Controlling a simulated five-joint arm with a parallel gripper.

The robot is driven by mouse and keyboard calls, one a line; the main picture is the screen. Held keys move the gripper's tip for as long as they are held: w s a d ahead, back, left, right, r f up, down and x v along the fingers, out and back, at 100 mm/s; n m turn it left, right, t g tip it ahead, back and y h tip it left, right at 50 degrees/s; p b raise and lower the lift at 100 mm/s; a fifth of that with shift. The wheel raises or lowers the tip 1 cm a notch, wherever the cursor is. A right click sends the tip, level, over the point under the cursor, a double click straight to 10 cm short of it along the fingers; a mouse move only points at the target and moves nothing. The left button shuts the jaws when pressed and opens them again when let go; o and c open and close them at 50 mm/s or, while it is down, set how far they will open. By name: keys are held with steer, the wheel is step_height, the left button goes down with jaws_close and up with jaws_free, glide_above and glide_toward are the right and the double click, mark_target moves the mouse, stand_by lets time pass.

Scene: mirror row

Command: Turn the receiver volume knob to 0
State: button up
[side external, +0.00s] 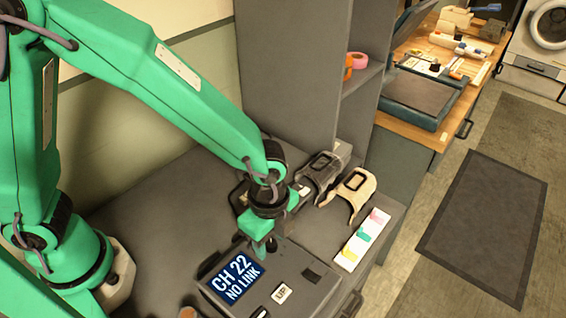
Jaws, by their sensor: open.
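The receiver (318,278) is a dark grey box on the grey bench at the bottom centre. Its blue display (236,277) reads "CH 22 NO LINK". A white key (282,293) marked "UP" sits to the right of the display. My gripper (262,250) points down over the receiver's far part, just above the display's upper right corner. It is open, with its fingers close together in this view. I cannot make out the volume knob; my gripper may hide it. I cannot tell whether the fingers touch anything.
Two headset-like cradles, one dark (322,170) and one cream (352,187), stand behind the receiver. A white strip with coloured tabs (361,240) lies to its right. A tall grey shelf (290,75) rises behind. The bench left of the receiver is fairly clear.

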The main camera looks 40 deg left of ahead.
jaws_close()
steer(key=shift+n, duration=0.4)
steer(key=n, duration=0.3)
steer(key=shift+n, duration=0.3)
steer(key=n, duration=0.4)
steer(key=shift+n, duration=0.3)
stand_by(0.3)
jaws_free()
